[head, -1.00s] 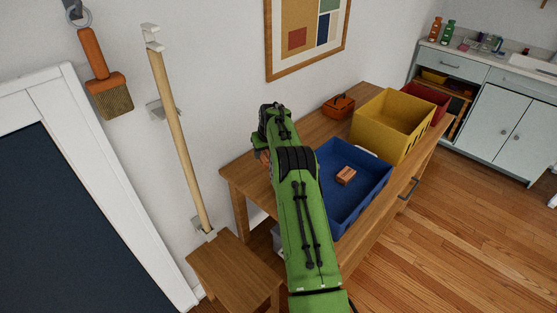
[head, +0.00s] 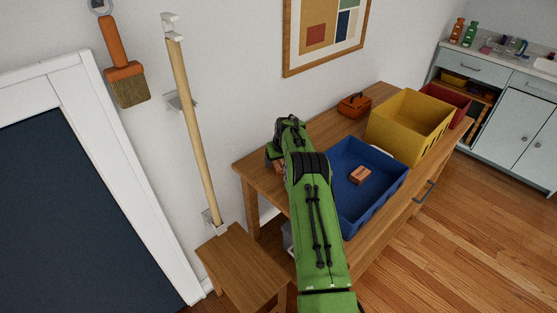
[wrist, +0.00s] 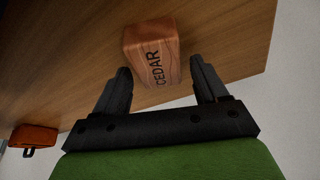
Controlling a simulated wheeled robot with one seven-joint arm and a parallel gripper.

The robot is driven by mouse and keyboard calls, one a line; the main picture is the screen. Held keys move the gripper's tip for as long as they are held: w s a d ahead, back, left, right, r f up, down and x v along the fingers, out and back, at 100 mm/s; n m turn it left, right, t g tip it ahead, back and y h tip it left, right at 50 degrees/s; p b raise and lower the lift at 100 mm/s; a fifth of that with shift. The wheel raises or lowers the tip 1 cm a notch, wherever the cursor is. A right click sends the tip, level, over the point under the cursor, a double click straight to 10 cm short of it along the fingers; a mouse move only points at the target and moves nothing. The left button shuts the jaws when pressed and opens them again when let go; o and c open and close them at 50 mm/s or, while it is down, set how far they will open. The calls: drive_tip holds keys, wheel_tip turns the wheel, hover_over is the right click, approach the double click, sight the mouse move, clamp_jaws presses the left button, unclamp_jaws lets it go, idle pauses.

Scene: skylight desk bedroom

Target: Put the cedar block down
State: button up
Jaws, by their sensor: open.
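The cedar block (wrist: 152,54) is a reddish-brown wooden block with CEDAR printed on one face. In the wrist view it rests on the wooden table top (wrist: 60,60), near a table edge. My gripper (wrist: 158,70) is open, with one dark finger on each side of the block's near end. A gap shows between the block and the right finger; the left finger is close to it, and I cannot tell whether they touch. In the head view my green arm (head: 318,220) reaches over the left end of the table (head: 258,178) and mostly hides the gripper and block.
A blue tray (head: 372,212) right of my arm holds another wooden block (head: 360,175). A yellow crate (head: 405,130), a red bin (head: 447,100) and an orange-brown box (head: 354,105) stand farther along the table. A wooden stool (head: 240,262) stands at the near left.

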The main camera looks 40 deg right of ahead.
drive_tip(key=shift+r, duration=0.35)
drive_tip(key=p+v, duration=0.2)
drive_tip(key=v, duration=1)
drive_tip(key=s+a+r+n, duration=0.1)
drive_tip(key=s+a+r, duration=0.6)
drive_tip(key=a+r, duration=0.25)
drive_tip(key=s+a+r+n, duration=0.1)
drive_tip(key=s+a+r, duration=0.5)
drive_tip(key=a+r, duration=0.3)
drive_tip(key=s+a+f, duration=0.1)
drive_tip(key=s+a, duration=0.2)
drive_tip(key=s, duration=0.4)
drive_tip(key=s+a+f, duration=0.1)
drive_tip(key=s+a, duration=0.3)
drive_tip(key=s, duration=0.4)
drive_tip(key=s+a+f+t+y, duration=0.1)
drive_tip(key=s+a+f, duration=0.1)
drive_tip(key=s, duration=0.6)
drive_tip(key=shift+a+n+b, duration=0.3)
drive_tip(key=shift+a+n, duration=0.1)
drive_tip(key=shift+a, duration=0.25)
drive_tip(key=shift+s, duration=0.1)
